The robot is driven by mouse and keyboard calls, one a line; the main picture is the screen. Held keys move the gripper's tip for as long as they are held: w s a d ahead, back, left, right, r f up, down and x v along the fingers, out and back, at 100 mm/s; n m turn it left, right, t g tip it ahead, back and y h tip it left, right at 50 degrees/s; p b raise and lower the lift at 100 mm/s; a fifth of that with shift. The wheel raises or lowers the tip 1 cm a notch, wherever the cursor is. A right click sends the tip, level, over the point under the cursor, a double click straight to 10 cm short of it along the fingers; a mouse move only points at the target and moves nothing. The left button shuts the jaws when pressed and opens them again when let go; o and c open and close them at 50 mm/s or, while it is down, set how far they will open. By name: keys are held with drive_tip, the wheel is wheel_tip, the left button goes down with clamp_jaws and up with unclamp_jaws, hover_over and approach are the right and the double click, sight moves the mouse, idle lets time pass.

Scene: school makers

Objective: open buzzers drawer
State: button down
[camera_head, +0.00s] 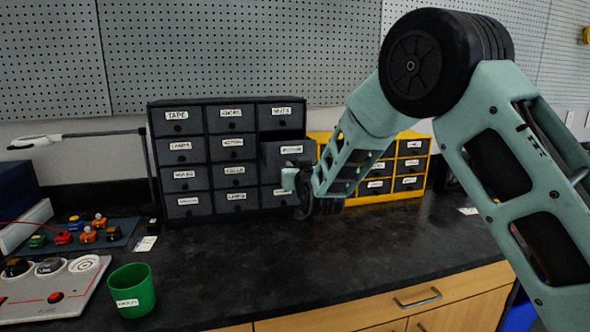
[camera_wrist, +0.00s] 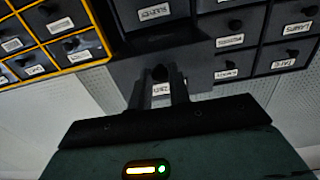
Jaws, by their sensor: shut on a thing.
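The buzzers drawer (camera_head: 290,150) is in the right column of the dark cabinet, second row from the top. Its front stands out beyond its neighbours, so it is partly open. The contact itself is largely hidden.
The dark cabinet (camera_head: 207,151) stands at the back of the black worktop (camera_head: 330,258). A yellow-framed drawer unit (camera_head: 427,165) is close on its right, partly behind my arm. A lamp (camera_head: 75,136), a green cup (camera_head: 145,288) and a device panel (camera_head: 75,298) are at left. The middle worktop is clear.

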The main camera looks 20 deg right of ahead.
drive_tip(key=c, duration=1.3)
unclamp_jaws()
drive_tip(key=s+b, duration=0.2)
drive_tip(key=s, duration=1.5)
drive_tip(key=shift+s, duration=0.2)
